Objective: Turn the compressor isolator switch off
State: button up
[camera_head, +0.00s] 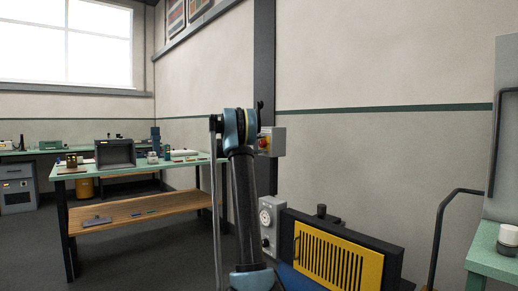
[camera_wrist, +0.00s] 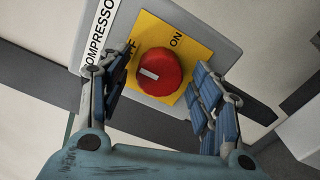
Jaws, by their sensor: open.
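The compressor isolator switch is a grey box with a yellow plate (camera_wrist: 190,40) and a round red knob (camera_wrist: 159,72) in the wrist view. The knob carries a pale pointer mark on its left side. "ON" is printed on the plate; the other word is partly hidden by a finger. A white label reading "COMPRESSO" (camera_wrist: 100,35) is on the box's left. In the head view the switch box (camera_head: 278,141) is on the wall column, partly behind my arm. My gripper (camera_wrist: 162,88) is open, its blue fingers on both sides of the knob, with no clear contact.
Below the switch stand a grey box with a dial (camera_head: 268,216) and a yellow slatted panel (camera_head: 338,262). A green-topped bench (camera_head: 190,163) with tools is at left. A dark handrail (camera_head: 440,225) and another green table (camera_head: 490,262) are at right.

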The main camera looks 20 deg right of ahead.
jog(key=v, duration=1.2)
